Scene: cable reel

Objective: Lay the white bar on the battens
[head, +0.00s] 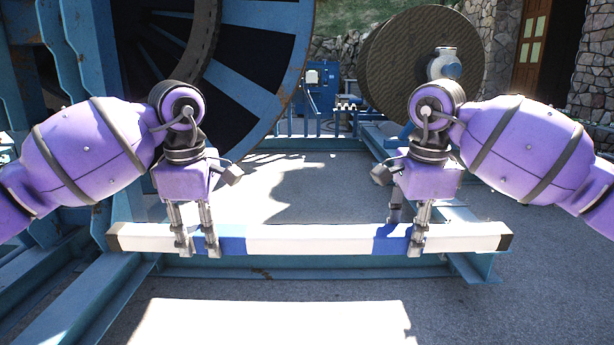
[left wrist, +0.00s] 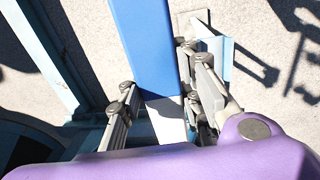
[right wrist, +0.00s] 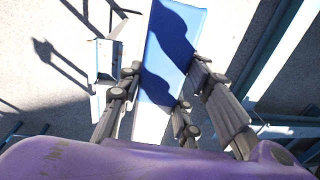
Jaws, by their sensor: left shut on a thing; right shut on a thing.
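The white bar (head: 310,239) lies level across the head view, with blue bands and dark end caps. My left gripper (head: 198,246) is shut on it just left of the left blue band. My right gripper (head: 404,238) is shut on it at the right blue band. The left wrist view shows the bar (left wrist: 148,45) between my left fingers (left wrist: 157,88). The right wrist view shows the bar (right wrist: 168,50) between my right fingers (right wrist: 162,82). I cannot make out the battens for certain, nor whether the bar touches anything below.
A blue steel beam (head: 330,270) runs low behind the bar. A large blue reel (head: 250,75) stands behind left, with blue framework (head: 75,285) at the left. A brown cable drum (head: 405,65) stands behind right. Open sunlit ground (head: 270,320) lies in front.

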